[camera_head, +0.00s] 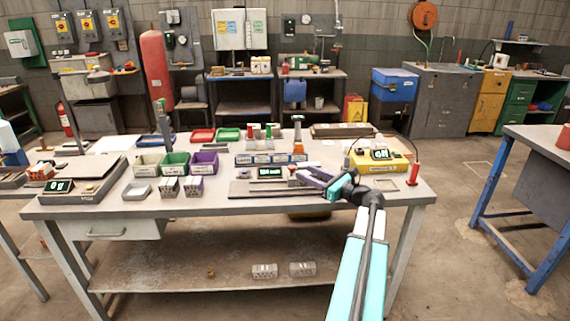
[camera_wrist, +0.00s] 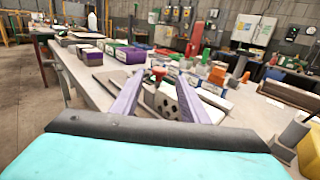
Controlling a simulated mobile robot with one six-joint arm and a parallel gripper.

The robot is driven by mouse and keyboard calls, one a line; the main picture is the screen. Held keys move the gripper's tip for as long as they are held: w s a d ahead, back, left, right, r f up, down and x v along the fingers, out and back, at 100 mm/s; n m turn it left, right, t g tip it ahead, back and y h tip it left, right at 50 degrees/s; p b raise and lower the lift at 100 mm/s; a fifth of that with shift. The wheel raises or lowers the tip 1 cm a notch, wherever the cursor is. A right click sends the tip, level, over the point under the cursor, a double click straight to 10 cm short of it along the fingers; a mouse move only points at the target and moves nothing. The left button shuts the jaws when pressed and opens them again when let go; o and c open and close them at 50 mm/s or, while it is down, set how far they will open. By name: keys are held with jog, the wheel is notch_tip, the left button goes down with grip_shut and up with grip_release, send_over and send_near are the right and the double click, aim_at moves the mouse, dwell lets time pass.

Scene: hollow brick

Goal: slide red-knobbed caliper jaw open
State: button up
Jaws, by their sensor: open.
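The caliper (camera_head: 262,189) lies flat near the front edge of the workbench, a long grey bar with a lit digital display (camera_head: 270,172). Its small red knob (camera_head: 292,169) is at the right of the display; in the wrist view the red knob (camera_wrist: 158,73) shows between my fingertips, ahead of them. My gripper (camera_head: 302,177) has purple fingers and is open at the right part of the caliper; it also shows in the wrist view (camera_wrist: 161,78). I cannot tell whether a finger touches the knob. My fingers hide part of the jaws in the head view.
A pale block with dark holes (camera_wrist: 175,101) shows between my fingers. Green (camera_head: 175,163) and purple (camera_head: 205,163) bins and two hollow bricks stand left. A blue rack (camera_head: 270,159) stands behind the caliper. A yellow device (camera_head: 380,160) stands right. A scale (camera_head: 75,190) stands far left.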

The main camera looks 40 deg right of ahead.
aim_at(292, 176)
jog(key=w, duration=0.4)
jog(key=w+p, duration=0.1)
jog(key=w, duration=0.3)
jog(key=w+a, duration=0.1)
jog(key=w, duration=0.3)
jog(key=shift+p, duration=0.3)
jog(key=shift+a, duration=0.15)
grip_shut()
